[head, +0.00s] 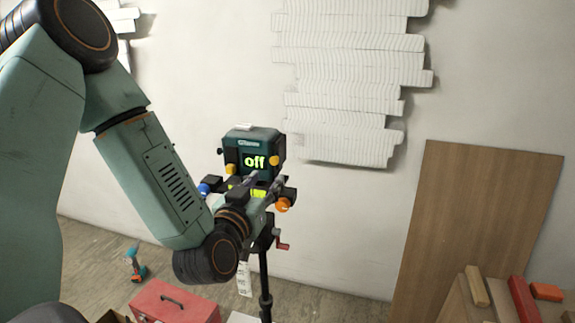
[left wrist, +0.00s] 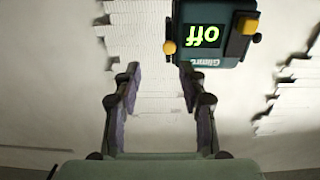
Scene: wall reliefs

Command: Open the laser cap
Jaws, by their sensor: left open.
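The laser device (head: 262,143) is a dark teal box with a lit green "off" display, on a tripod (head: 264,285). It also shows upside down at the top right of the left wrist view (left wrist: 207,14). Yellow-orange knobs sit at its sides, one of them (head: 275,160) on the right. I cannot tell which part is the cap. My left gripper (head: 254,187) is in front of the device's lower part and hides some of it. In the left wrist view the gripper (left wrist: 160,78) is open and empty, with its fingers apart. My right gripper is not in view.
White wall reliefs (head: 347,80) hang behind the device. A red toolbox (head: 173,303) and a teal drill (head: 135,264) are on the floor at lower left. A wooden board (head: 475,210) leans on the wall at right, with wood blocks (head: 477,287) in front.

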